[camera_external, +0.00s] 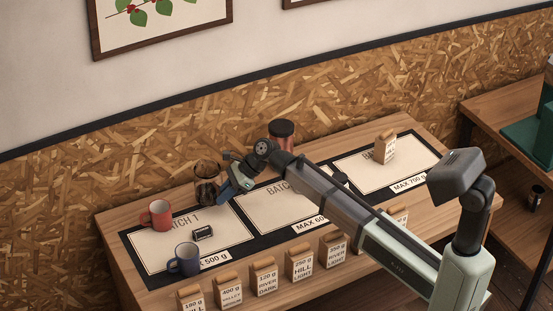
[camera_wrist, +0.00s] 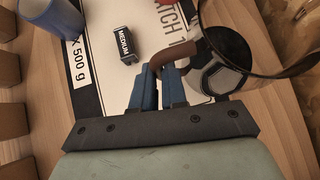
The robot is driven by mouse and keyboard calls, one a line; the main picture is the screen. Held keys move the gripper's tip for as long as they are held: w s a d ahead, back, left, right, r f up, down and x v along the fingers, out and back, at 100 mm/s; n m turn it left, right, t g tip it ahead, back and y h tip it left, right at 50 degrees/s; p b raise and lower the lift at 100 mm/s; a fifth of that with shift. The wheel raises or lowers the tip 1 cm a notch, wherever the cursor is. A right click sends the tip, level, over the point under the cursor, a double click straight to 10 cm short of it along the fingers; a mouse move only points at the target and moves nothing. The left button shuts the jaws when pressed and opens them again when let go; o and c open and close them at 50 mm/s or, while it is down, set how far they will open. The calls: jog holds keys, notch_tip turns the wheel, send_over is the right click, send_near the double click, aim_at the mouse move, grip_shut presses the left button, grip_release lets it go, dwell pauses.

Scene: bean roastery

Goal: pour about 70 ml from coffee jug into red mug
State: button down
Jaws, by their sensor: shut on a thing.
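The glass coffee jug (camera_external: 207,188) with dark coffee is at the back left of the table, near the Batch 1 sheet, and looks about upright. My gripper (camera_external: 230,184) is shut on its brown handle. In the wrist view, the gripper's blue fingers (camera_wrist: 158,88) close around the handle (camera_wrist: 188,60), and the glass jug (camera_wrist: 278,74) is at upper right. I cannot tell whether its base touches the table. The red mug (camera_external: 158,216) stands upright to the left of the jug, apart from it; its inside is not clear.
A blue mug (camera_external: 185,260) stands in front of the red one, with a small black block (camera_external: 203,233) labelled MEDIUM nearby. Several labelled bags line the front edge, including one bag (camera_external: 300,263). A dark-lidded jar (camera_external: 281,133) stands behind my arm.

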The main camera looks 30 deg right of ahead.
aim_at(202, 175)
jog(key=a, duration=0.1)
jog(key=a+f, duration=0.2)
jog(key=a, duration=0.1)
jog(key=shift+w+a+f, duration=0.1)
jog(key=shift+w+f, duration=0.05)
jog(key=shift+w, duration=0.1)
jog(key=shift+w, duration=0.1)
jog(key=shift+w+a+n+g, duration=0.1)
jog(key=shift+w+n+g, duration=0.25)
jog(key=shift+w, duration=0.2)
jog(key=w+n+g, duration=0.2)
jog(key=w, duration=0.1)
jog(key=w+n+g, duration=0.2)
jog(key=w+n, duration=0.1)
jog(key=shift+w+f, duration=0.2)
jog(key=shift+w, duration=0.1)
jog(key=shift+w+d+r+n+g+h, duration=0.15)
jog(key=shift+w+d+n+g+h, duration=0.15)
jog(key=shift+w+n+g, duration=0.4)
jog(key=shift+w+d+r+n+g+h, duration=0.1)
jog(key=shift+w+d+n+g+h, duration=0.1)
jog(key=shift+w+n+g+h, duration=0.45)
jog(key=shift+r+n, duration=0.1)
jog(key=shift+n, duration=0.2)
